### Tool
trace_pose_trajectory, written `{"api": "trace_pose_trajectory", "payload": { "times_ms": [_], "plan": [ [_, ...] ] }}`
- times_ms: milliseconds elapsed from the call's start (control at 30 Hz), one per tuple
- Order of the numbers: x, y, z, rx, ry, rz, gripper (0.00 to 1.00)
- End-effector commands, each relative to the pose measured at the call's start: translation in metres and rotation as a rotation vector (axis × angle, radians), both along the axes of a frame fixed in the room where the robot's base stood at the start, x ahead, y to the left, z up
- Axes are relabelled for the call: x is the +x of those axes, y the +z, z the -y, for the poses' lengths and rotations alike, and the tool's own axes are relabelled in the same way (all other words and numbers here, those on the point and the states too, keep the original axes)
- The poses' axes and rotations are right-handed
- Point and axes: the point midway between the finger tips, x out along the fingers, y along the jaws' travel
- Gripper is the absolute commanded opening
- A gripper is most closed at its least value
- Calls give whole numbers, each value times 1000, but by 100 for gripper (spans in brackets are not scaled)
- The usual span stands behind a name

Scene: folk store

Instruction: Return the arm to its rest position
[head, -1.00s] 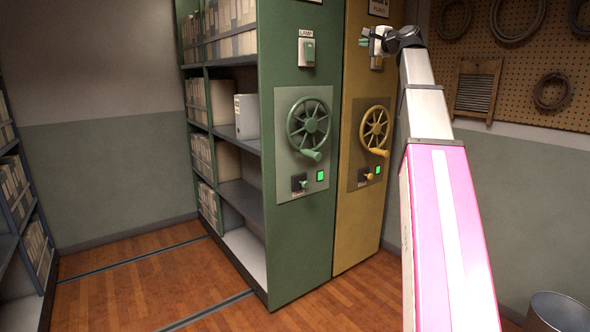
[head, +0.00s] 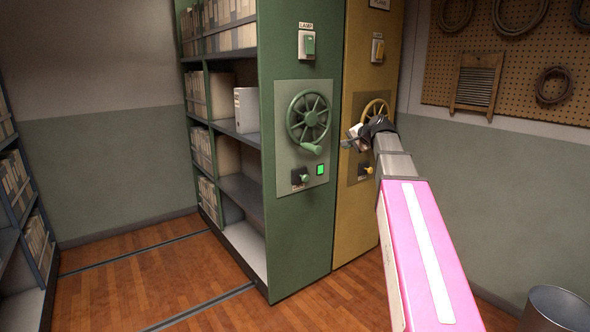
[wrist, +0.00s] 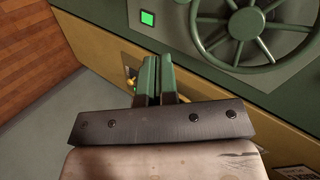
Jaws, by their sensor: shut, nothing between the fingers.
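My gripper (head: 347,142) is in front of the yellow cabinet, at the left edge of its handwheel. It is shut and empty. In the wrist view its two green fingers (wrist: 155,75) lie side by side with nothing between them. My arm reaches up from the lower right of the head view, with a pink link nearest the camera. The gripper hides part of the yellow wheel (head: 376,108). Whether it touches the cabinet, I cannot tell.
The green cabinet (head: 274,215) has a handwheel (head: 309,117), a lamp switch (head: 308,43) and a lit green light (head: 320,169). The yellow cabinet (head: 345,225) has its own lamp switch (head: 377,49). A bin (head: 556,306) stands lower right. The floor at left is clear.

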Motion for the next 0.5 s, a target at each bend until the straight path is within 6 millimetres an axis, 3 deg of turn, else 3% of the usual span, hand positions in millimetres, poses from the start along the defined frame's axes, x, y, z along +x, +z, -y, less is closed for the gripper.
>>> {"api": "trace_pose_trajectory", "payload": {
  "times_ms": [33,100,267,500],
  "plan": [
    [-10,-30,-4,-38,14,-29,0],
    [-20,-64,-7,-91,35,-63,0],
    [-48,-139,-14,-212,92,-144,0],
    [-102,-241,-22,-391,199,-268,0]
  ]
}}
